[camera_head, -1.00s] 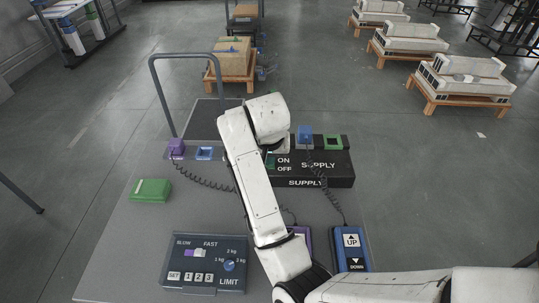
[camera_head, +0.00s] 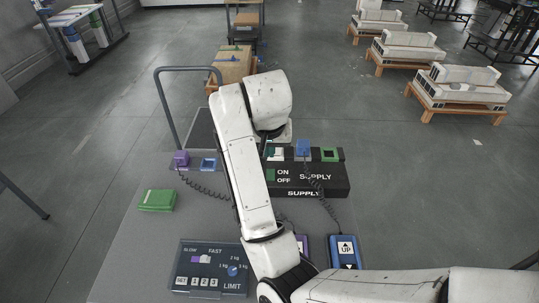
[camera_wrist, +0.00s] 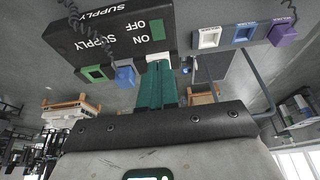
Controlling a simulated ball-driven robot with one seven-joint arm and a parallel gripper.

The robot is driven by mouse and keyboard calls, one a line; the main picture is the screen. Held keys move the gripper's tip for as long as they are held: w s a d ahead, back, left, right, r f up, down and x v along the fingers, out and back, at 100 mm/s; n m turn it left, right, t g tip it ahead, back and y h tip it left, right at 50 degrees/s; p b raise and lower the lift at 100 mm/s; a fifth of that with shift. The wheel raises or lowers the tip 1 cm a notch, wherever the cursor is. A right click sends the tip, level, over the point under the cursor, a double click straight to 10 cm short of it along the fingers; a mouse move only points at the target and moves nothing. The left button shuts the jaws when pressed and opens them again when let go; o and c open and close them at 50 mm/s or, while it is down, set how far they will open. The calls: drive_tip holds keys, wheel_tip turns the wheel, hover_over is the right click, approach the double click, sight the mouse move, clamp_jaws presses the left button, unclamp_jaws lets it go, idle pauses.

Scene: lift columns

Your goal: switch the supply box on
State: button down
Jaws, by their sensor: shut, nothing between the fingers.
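The black supply box (camera_head: 325,180) stands on the grey bench top, marked SUPPLY, with ON and OFF labels. Its green switch (camera_head: 270,175) is beside these labels, partly hidden by my arm. The wrist view shows the box (camera_wrist: 85,35) upside down at upper left, with the green switch (camera_wrist: 157,29) by OFF. My gripper (camera_wrist: 156,66) has dark green fingers, shut and empty. In the wrist view their tips overlap the box's edge near ON; I cannot tell whether they touch. In the head view my arm mostly hides the gripper.
A blue plug (camera_wrist: 125,74) and a green socket (camera_wrist: 94,73) are close beside my fingers. A limit panel (camera_head: 210,268), green block (camera_head: 157,200) and UP/DOWN pendant (camera_head: 345,252) are nearer.

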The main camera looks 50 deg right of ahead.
drive_tip(key=shift+p+v, duration=0.45)
drive_tip(key=shift+v, duration=0.5)
drive_tip(key=shift+d, duration=0.1)
drive_tip(key=shift+w+d+b, duration=0.4)
drive_tip(key=shift+d+b, duration=0.2)
drive_tip(key=shift+b, duration=0.25)
drive_tip(key=b+x, duration=0.2)
drive_tip(key=x, duration=1)
drive_tip(key=shift+s+a+f+b, duration=0.1)
drive_tip(key=shift+f+b, duration=0.25)
drive_tip(key=shift+f, duration=0.65)
